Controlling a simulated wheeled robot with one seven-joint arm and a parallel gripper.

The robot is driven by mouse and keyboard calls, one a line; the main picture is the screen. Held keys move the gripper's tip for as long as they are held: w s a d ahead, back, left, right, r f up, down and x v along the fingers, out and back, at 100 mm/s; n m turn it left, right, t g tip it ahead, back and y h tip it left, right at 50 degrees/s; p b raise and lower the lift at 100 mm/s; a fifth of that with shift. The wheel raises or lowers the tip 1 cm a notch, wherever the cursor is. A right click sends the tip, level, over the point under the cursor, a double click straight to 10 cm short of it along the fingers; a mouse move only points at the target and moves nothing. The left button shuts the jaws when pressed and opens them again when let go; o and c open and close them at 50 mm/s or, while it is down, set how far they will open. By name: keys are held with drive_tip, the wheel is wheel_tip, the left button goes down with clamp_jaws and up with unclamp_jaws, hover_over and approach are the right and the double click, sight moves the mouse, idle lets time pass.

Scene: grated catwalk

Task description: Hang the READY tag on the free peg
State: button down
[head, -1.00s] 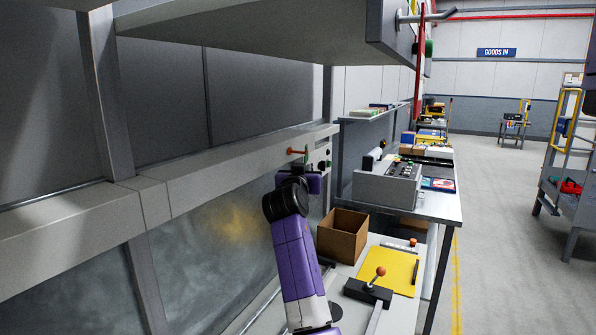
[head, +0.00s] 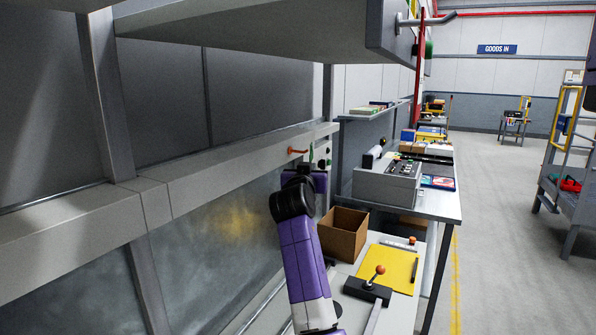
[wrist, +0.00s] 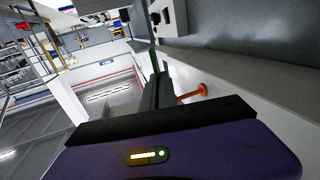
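An orange-red peg (head: 297,151) sticks out from the grey wall rail in the head view, with nothing visible hanging on it. It also shows in the wrist view (wrist: 192,94), just right of my fingers. My gripper (head: 311,166) is up by the rail, close to the peg on its right side in the head view. In the wrist view its dark fingers (wrist: 155,82) are close together on a thin green tag (wrist: 152,58), seen nearly edge-on. The green tag (head: 311,152) stands up above the fingers in the head view. Its lettering cannot be read.
A pale panel (head: 323,152) with dark round parts is on the rail just beyond the gripper. Below are an open cardboard box (head: 341,232), a yellow sheet (head: 389,270) and a lever with an orange knob (head: 380,270). A grey shelf (head: 260,35) overhangs above.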

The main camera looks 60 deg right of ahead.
drive_tip(key=shift+s, duration=0.65)
drive_tip(key=shift+s+p, duration=0.3)
drive_tip(key=shift+p, duration=0.05)
drive_tip(key=shift+s+d+p, duration=0.15)
drive_tip(key=shift+s+p, duration=0.2)
drive_tip(key=shift+s, duration=0.65)
drive_tip(key=shift+s, duration=0.1)
